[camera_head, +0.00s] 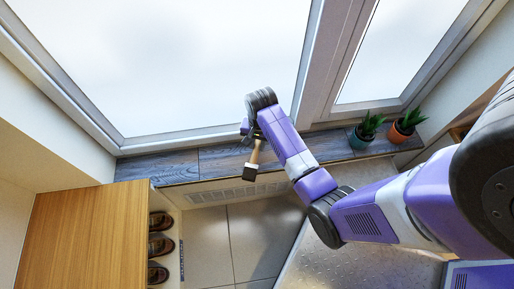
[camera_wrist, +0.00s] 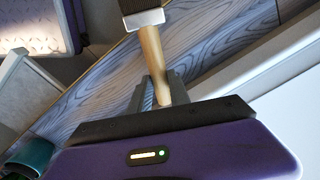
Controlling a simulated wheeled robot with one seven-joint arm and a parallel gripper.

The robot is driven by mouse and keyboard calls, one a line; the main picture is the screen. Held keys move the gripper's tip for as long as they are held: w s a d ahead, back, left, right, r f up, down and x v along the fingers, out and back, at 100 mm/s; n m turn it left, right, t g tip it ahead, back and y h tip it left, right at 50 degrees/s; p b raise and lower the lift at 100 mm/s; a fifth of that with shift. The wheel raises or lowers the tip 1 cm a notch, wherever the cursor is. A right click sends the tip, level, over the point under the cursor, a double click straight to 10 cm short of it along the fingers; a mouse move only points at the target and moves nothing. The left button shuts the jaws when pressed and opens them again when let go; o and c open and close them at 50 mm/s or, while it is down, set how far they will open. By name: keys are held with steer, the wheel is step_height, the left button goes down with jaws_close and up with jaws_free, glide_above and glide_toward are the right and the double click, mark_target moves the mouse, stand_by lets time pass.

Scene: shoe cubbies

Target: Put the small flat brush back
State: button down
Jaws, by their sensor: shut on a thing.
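The small flat brush (camera_head: 251,170) has a light wooden handle, a metal band and dark bristles. My gripper (camera_head: 257,137) is shut on its handle, in front of the window near the dark wooden sill. In the head view the brush hangs with its bristles toward the bottom of the picture. In the wrist view the brush (camera_wrist: 151,45) points away from my gripper (camera_wrist: 162,97), with the bristles cut off at the top edge. The handle's end is hidden by the gripper.
The grey wooden sill (camera_head: 172,165) runs under the window. Two potted plants, one in a teal pot (camera_head: 361,138) and one in a terracotta pot (camera_head: 401,132), stand at its right. A wooden cubby unit (camera_head: 85,240) with several dark shoes stands at lower left. Tiled floor (camera_head: 250,235) is clear.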

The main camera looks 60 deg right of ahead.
step_height(320, 180, down, 4)
steer(key=shift+w+d+r+b, duration=0.15)
steer(key=shift+r+b, duration=0.05)
steer(key=shift+b, duration=0.6)
steer(key=shift+w+d+f, duration=0.1)
steer(key=shift+d, duration=0.05)
steer(key=c, duration=1.2)
jaws_free()
